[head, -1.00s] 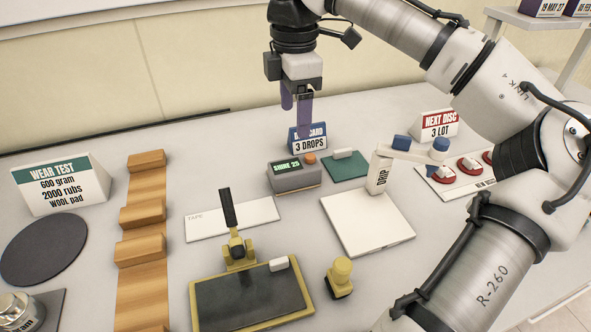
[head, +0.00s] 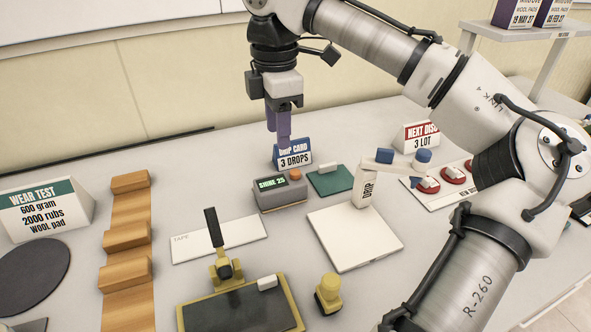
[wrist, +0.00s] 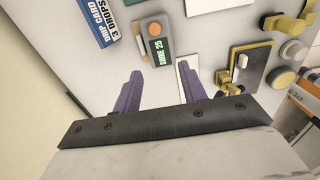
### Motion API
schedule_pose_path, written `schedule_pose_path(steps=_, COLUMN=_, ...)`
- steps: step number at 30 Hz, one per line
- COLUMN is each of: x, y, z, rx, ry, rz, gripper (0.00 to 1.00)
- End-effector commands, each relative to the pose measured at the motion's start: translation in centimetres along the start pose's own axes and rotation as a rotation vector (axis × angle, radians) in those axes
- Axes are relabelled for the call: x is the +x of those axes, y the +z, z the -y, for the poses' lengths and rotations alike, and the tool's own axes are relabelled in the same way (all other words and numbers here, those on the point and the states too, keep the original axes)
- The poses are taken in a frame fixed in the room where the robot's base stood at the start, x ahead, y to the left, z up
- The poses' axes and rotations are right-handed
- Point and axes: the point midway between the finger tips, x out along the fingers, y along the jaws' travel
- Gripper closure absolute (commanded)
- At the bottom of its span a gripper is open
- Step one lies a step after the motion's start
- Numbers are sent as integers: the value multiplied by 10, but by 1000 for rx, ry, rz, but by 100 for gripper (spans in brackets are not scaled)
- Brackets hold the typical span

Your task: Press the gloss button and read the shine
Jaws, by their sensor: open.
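The gloss meter (head: 281,194) is a small grey box on the table, with a green-lit display (head: 271,182) reading "SHINE 25" and an orange button (head: 295,174) on top at its right. It also shows in the wrist view (wrist: 158,45), with the orange button (wrist: 154,29) beside the display. My gripper (head: 278,140) is above and behind the meter, pointing down, apart from it. In the wrist view its two purple fingers (wrist: 160,85) are spread with nothing between them, and the meter lies beyond the fingertips.
A white drip post (head: 364,190) stands farther right. A white tape sheet (head: 220,239) lies in front.

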Motion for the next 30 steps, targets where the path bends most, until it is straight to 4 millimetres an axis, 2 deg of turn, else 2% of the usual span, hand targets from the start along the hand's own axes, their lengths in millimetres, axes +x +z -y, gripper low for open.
schedule_pose_path(steps=1, x=0, y=0, z=0, rx=0, ry=0, rz=0, gripper=65)
schedule_pose_path(steps=9, x=0, y=0, z=0, rx=0, ry=0, rz=0, gripper=100)
schedule_pose_path(steps=30, x=0, y=0, z=0, rx=0, ry=0, rz=0, gripper=100)
